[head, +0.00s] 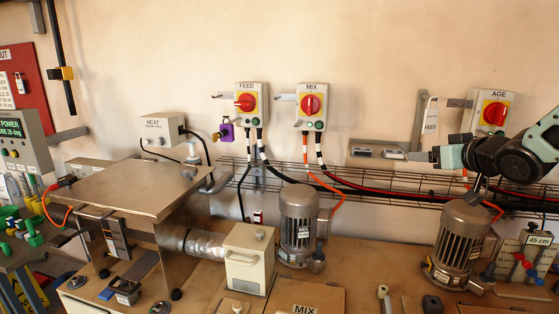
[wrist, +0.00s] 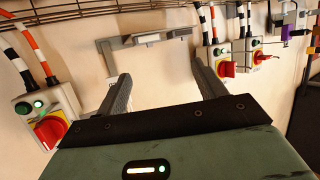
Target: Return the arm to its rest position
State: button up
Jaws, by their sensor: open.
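My arm comes in from the right edge in the head view, and my gripper (head: 422,156) points left, in front of the wall between the MIX and AGE switch boxes. In the wrist view my gripper (wrist: 162,88) shows two dark fingers spread well apart with nothing between them. A grey metal bracket (wrist: 145,40) on the wall lies beyond the fingertips. The same bracket (head: 378,150) shows just left of the gripper in the head view. I cannot tell the exact gap between gripper and bracket.
Switch boxes FEED (head: 251,104), MIX (head: 312,106) and AGE (head: 493,112) line the wall. A white FEED tag (head: 430,115) hangs just above my gripper. A wire cable tray (head: 400,182) runs below it. Motors (head: 299,225) and (head: 458,243) stand on the bench.

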jog(key=s+a+f+n+g+b, duration=0.1)
jog(key=s+a+f+g, duration=0.2)
jog(key=s+a+f, duration=0.35)
jog(key=s+a+f+n+g+b, duration=0.1)
jog(key=s+a+f+g, duration=0.3)
jog(key=s+a, duration=0.5)
jog(key=s+a+f+n+g, duration=0.1)
jog(key=s+a+f+g, duration=0.1)
jog(key=s, duration=0.5)
jog(key=s+a+f+n+g+h, duration=0.1)
jog(key=s+a+f+g, duration=0.1)
jog(key=s, duration=0.5)
jog(key=s+a+f+n+g+h, duration=0.1)
jog(key=s+a+f+g, duration=0.1)
jog(key=s, duration=0.5)
jog(key=shift+s+a+g+b, duration=0.3)
jog(key=shift+a+g+b, duration=0.15)
jog(key=shift+a, duration=0.7)
